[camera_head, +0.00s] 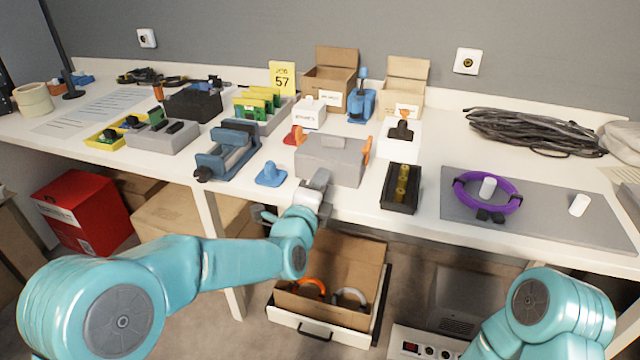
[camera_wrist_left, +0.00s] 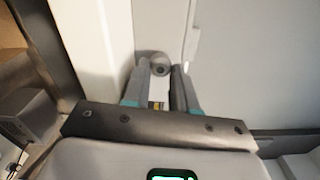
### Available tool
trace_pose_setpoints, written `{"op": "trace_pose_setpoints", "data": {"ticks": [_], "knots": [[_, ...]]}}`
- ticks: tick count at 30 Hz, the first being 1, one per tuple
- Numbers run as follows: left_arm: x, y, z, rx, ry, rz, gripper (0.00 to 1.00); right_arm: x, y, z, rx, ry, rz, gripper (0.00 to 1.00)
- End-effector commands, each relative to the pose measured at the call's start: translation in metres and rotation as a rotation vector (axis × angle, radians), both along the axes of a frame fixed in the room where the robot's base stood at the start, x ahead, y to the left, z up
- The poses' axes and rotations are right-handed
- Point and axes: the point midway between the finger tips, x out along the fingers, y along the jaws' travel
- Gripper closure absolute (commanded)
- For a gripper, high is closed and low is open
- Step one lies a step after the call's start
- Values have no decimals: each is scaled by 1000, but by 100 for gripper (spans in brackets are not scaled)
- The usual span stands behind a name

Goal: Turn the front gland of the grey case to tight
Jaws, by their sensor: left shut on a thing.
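The grey case (camera_head: 330,152) stands near the front edge of the table. It also shows as a pale grey wall in the wrist view (camera_wrist_left: 245,60). My left gripper (camera_head: 320,180) is at the case's front side. In the wrist view my left gripper (camera_wrist_left: 162,78) has its two fingers shut around the front gland (camera_wrist_left: 158,66), a small grey round fitting with a dark centre. In the head view the gland is hidden by the gripper. The turn of the gland cannot be read. My right gripper is out of view.
A blue part (camera_head: 270,175) lies left of the case, beside a blue vice-like fixture (camera_head: 228,150). A black tray (camera_head: 402,188) stands to the right, then a grey mat (camera_head: 465,222) with a purple coil (camera_head: 487,205). An open drawer (camera_head: 320,322) is below the table edge.

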Motion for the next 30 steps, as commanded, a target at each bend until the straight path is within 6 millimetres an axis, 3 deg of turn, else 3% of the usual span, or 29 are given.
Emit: {"op": "trace_pose_setpoints", "data": {"ticks": [5, 6, 8, 30], "knots": [[0, 0, -1, -1, 1, -1, 100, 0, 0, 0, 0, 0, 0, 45], [0, 0, -1, -1, 1, -1, 64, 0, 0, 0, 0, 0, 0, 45], [0, 0, -1, -1, 1, -1, 48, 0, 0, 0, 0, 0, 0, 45], [-1, 4, -7, 3, 14, -3, 48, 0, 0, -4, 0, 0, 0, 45]]}}
